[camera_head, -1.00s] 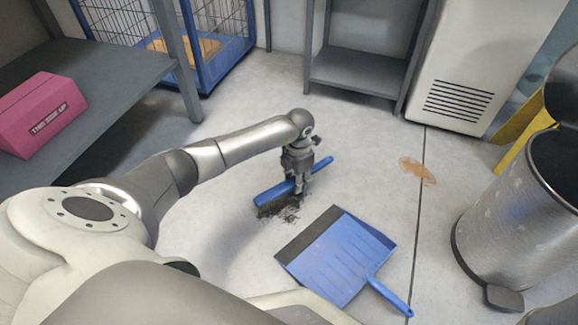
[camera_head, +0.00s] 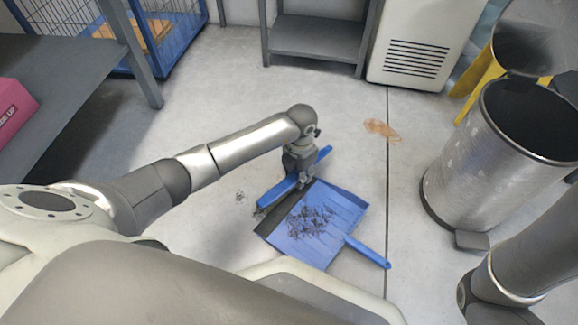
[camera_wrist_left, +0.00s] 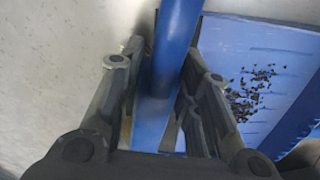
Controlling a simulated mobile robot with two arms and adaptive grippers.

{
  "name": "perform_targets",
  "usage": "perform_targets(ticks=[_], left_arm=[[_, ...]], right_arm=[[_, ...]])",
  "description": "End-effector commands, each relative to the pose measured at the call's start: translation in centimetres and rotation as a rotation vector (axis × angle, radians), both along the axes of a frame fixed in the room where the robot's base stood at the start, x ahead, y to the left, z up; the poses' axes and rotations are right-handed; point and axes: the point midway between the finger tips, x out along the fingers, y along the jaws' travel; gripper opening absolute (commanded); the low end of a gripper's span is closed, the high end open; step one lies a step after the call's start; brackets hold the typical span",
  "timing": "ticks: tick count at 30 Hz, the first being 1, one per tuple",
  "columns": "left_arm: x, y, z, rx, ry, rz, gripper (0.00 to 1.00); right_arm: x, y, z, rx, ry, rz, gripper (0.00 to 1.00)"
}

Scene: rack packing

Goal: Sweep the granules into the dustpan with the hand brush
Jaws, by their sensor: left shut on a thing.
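The blue hand brush (camera_head: 277,192) is in my left gripper (camera_head: 299,176), which is shut on its handle low over the floor. In the left wrist view the brush handle (camera_wrist_left: 176,35) runs between the fingers (camera_wrist_left: 163,75). The blue dustpan (camera_head: 342,212) lies on the floor, its dark front lip right beside the brush. Many dark granules (camera_head: 311,222) lie scattered on the pan; they also show in the left wrist view (camera_wrist_left: 248,92). A few small granules (camera_head: 240,196) lie on the floor left of the brush. My right gripper is not in view.
A metal pedal bin (camera_head: 474,165) with its lid open stands at the right. A grey shelf (camera_head: 318,40) and a white vented unit (camera_head: 415,55) are at the back. A brown stain (camera_head: 381,129) marks the floor. A grey bench (camera_head: 75,65) is at the left.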

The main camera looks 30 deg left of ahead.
Motion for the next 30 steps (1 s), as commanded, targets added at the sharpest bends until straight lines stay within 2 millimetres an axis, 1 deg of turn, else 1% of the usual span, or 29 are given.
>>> perform_targets(ticks=[1, 3, 9, 12, 17, 27, 30], left_arm=[[0.0, 0.1, 1.3, -0.002, 0.002, -0.001, 0.00], [0.0, 0.3, 2.2, -0.002, 0.002, -0.001, 0.00], [0.2, 0.9, 4.2, 0.001, 0.001, 0.000, 0.00], [0.2, 1.1, 4.8, 0.002, 0.000, 0.001, 0.00], [0.3, 1.2, 5.3, 0.002, 0.000, 0.001, 0.00], [0.3, 1.3, 5.3, 0.002, 0.000, 0.001, 0.00], [0.4, 1.2, 5.8, 0.002, -0.002, -0.016, 0.00]], right_arm=[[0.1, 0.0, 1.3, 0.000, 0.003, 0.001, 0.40], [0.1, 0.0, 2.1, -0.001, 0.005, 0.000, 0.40], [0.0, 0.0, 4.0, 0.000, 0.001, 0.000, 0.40], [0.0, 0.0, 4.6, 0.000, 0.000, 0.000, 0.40], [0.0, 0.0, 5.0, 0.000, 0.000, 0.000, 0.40], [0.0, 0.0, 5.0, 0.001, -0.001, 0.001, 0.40], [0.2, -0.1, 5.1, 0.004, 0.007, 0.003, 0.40]])
